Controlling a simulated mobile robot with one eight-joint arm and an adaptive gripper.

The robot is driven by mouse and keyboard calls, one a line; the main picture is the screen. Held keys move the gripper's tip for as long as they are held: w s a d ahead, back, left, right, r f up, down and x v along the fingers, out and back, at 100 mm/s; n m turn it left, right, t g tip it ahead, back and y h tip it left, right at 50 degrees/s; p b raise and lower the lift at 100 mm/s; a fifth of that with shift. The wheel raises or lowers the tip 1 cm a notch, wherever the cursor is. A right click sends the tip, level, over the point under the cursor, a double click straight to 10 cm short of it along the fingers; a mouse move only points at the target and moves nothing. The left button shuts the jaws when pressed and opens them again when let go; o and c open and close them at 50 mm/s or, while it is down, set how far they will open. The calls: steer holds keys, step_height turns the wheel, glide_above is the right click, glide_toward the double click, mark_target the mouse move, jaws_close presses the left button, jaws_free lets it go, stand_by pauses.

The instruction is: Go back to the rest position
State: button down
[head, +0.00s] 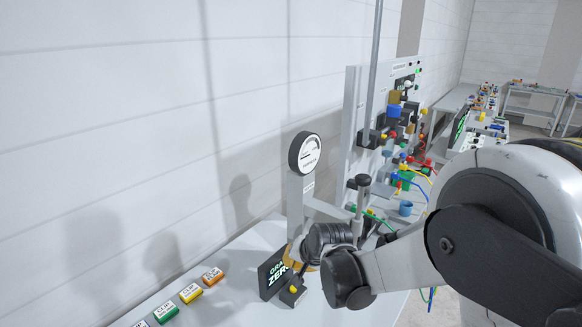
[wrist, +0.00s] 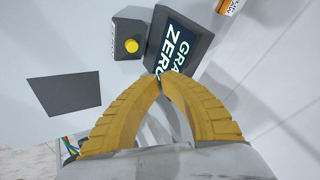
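My gripper (wrist: 162,75) has two ribbed yellow fingers, and their tips meet in the wrist view with nothing seen held between them. In the head view the gripper (head: 290,259) is mostly hidden behind my wrist, close above the bench. The fingertips appear right by the lower edge of a dark display (wrist: 186,42) reading "GRA… ZERO"; I cannot tell whether they touch it. The display also shows in the head view (head: 270,274). My arm reaches in from the right, bent and low over the bench.
A small box with a yellow button (wrist: 132,45) stands beside the display. A dial gauge (head: 305,152) on a post rises behind my gripper. A tall panel (head: 352,110) with coloured fittings and cables stands beyond. Labelled blocks (head: 190,292) line the bench at left. A dark square (wrist: 65,93) lies flat.

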steer(key=s+d+r+n+h+b, duration=0.1)
steer(key=s+d+r+b, duration=0.1)
steer(key=s+d+r, duration=0.45)
steer(key=s+d+b, duration=0.1)
steer(key=s+d, duration=0.2)
steer(key=s, duration=0.4)
steer(key=s+d+n+h+b, duration=0.1)
steer(key=s+d, duration=0.3)
steer(key=s, duration=0.3)
steer(key=s+d+n+h+b, duration=0.1)
steer(key=s+d+b, duration=0.1)
steer(key=s+d, duration=0.2)
steer(key=s, duration=0.3)
steer(key=shift+d+f+t, duration=0.25)
steer(key=shift+t, duration=0.05)
